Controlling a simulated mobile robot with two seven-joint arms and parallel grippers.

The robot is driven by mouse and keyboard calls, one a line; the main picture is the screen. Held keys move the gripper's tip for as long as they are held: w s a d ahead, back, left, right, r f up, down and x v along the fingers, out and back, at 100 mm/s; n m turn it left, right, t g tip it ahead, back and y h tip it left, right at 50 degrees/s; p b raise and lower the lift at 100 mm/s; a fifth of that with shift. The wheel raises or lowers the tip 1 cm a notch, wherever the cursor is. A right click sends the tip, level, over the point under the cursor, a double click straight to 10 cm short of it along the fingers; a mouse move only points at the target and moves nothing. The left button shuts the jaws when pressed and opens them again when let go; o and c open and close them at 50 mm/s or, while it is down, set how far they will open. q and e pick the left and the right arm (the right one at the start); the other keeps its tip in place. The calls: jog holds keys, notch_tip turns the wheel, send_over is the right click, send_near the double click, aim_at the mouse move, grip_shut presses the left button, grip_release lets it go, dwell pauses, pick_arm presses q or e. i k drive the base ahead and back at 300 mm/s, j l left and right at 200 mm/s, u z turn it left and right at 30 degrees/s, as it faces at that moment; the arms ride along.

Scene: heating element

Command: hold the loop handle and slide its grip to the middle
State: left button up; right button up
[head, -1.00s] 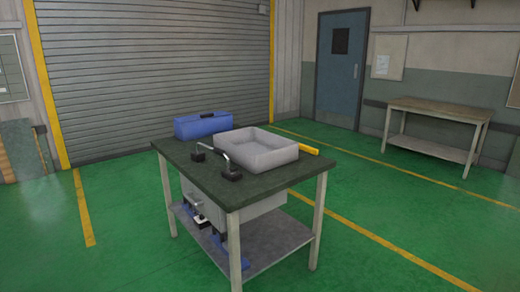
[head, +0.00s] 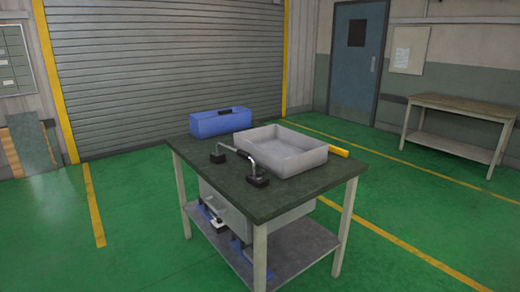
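The loop handle (head: 238,153) is a thin grey metal bar bent between two black feet, standing near the left front edge of the dark green table top (head: 276,202). One foot (head: 218,158) is at the far left end and the other foot (head: 258,181) is nearer to me. A dark sleeve, which looks like the grip (head: 243,155), sits on the bar; its exact place along the bar is hard to tell at this size. Neither of my grippers shows in the head view.
A grey open tray (head: 306,163) stands beside the handle. A blue box (head: 222,122) with a dark handle is at the back. A yellow object (head: 338,151) lies at the right edge. A lower shelf (head: 305,245) holds blue items. Green floor (head: 130,240) around the table is clear.

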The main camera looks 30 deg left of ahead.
aim_at(239, 153)
jog(key=i+j+z, duration=0.15)
jog(key=j+z, duration=0.15)
jog(key=j, duration=0.6)
jog(key=j+z, duration=0.25)
jog(key=j, duration=0.65)
jog(key=j+z, duration=0.15)
jog(key=j, duration=2.6)
jog(key=i+j, duration=0.5)
jog(key=j, duration=0.15)
